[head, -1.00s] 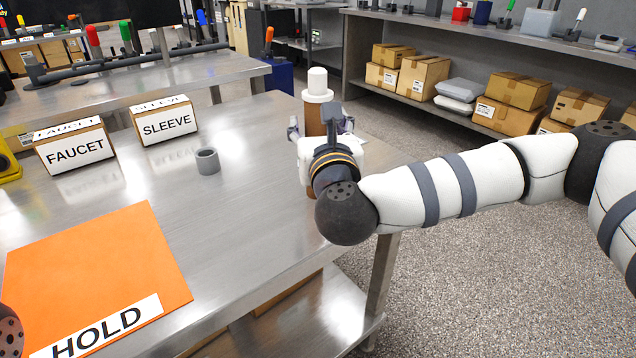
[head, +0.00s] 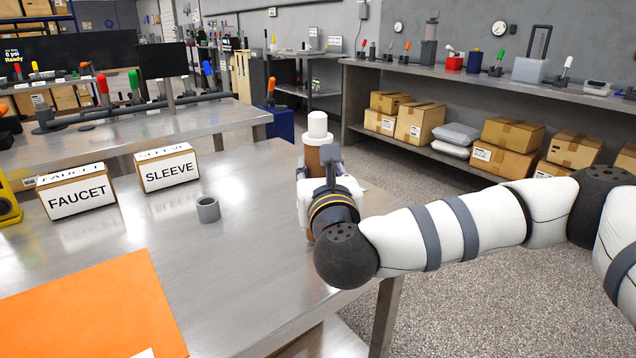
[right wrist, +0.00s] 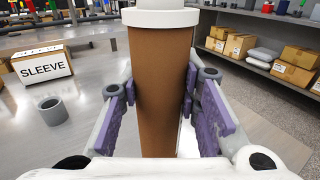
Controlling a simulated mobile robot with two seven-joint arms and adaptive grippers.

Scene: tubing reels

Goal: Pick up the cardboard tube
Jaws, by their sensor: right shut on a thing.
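The cardboard tube (right wrist: 160,85) is brown with a white cap at its top and stands upright between the fingers in the right wrist view. In the head view the tube (head: 313,158) shows above my right gripper (head: 322,165), near the right edge of the metal table. My right gripper (right wrist: 160,95) is shut on the tube, with purple pads at both its sides. The tube's lower end is mostly hidden by my wrist, so I cannot tell whether it touches the table. My left gripper is not in view.
A grey ring (head: 208,209) stands on the metal table (head: 235,245). Boxes labelled FAUCET (head: 77,193) and SLEEVE (head: 168,168) stand behind it at left. An orange mat (head: 90,305) lies at front left. A shelf with cardboard boxes (head: 507,147) stands beyond at right.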

